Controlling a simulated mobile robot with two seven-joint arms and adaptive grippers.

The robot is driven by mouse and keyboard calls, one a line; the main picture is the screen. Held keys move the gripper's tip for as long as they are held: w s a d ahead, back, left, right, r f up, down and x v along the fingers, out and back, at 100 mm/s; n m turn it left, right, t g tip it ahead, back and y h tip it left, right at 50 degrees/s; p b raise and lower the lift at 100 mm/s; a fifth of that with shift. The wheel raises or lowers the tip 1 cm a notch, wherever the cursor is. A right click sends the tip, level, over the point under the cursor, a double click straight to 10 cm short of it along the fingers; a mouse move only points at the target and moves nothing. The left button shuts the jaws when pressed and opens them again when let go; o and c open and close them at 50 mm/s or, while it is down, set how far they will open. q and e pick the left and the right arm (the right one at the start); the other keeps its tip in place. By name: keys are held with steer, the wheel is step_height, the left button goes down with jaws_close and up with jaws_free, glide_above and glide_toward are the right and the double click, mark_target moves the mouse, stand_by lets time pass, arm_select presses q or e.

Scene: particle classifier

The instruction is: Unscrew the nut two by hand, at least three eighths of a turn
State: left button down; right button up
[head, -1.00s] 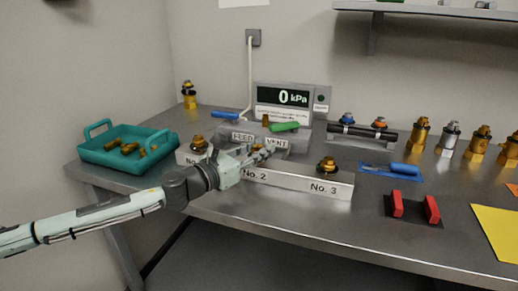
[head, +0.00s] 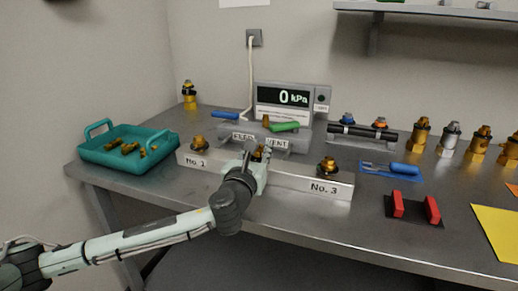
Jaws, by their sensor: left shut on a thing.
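A long grey block carries brass fittings at its labelled stations. The No. 1 fitting (head: 198,142) stands at its left end and the No. 3 fitting (head: 328,166) at its right end. My left gripper (head: 261,153) is at the middle station, shut on nut two; a little brass (head: 258,150) shows between the fingers. My gripper and wrist hide most of the nut and the No. 2 label, so the nut's turn cannot be read. My right gripper is not in view.
Behind the block are a feed/vent manifold with blue (head: 226,115) and green (head: 285,127) handles and a gauge (head: 292,98) reading 0 kPa. A teal tray (head: 105,158) with brass pieces is at left. A blue-handled tool (head: 404,169) and red blocks (head: 431,208) lie at right.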

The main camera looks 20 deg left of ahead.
arm_select(q)
steer(key=n+g+y, duration=0.1)
steer(key=n+y, duration=0.1)
steer(key=y, duration=0.2)
steer(key=n+g+y, duration=0.1)
steer(key=n+y, duration=0.2)
steer(key=y, duration=0.1)
steer(key=shift+d+f+n+g, duration=0.1)
steer(key=shift+n+g, duration=0.2)
steer(key=shift+g, duration=0.1)
steer(key=shift+s+n+g+y, duration=0.1)
steer(key=shift+n+g+y, duration=2.5)
steer(key=shift+g+y, duration=0.3)
steer(key=shift+a+f, duration=0.1)
steer(key=shift+a, duration=0.1)
steer(key=c, duration=1.2)
jaws_free()
steer(key=shift+o, duration=0.2)
steer(key=v, duration=1.2)
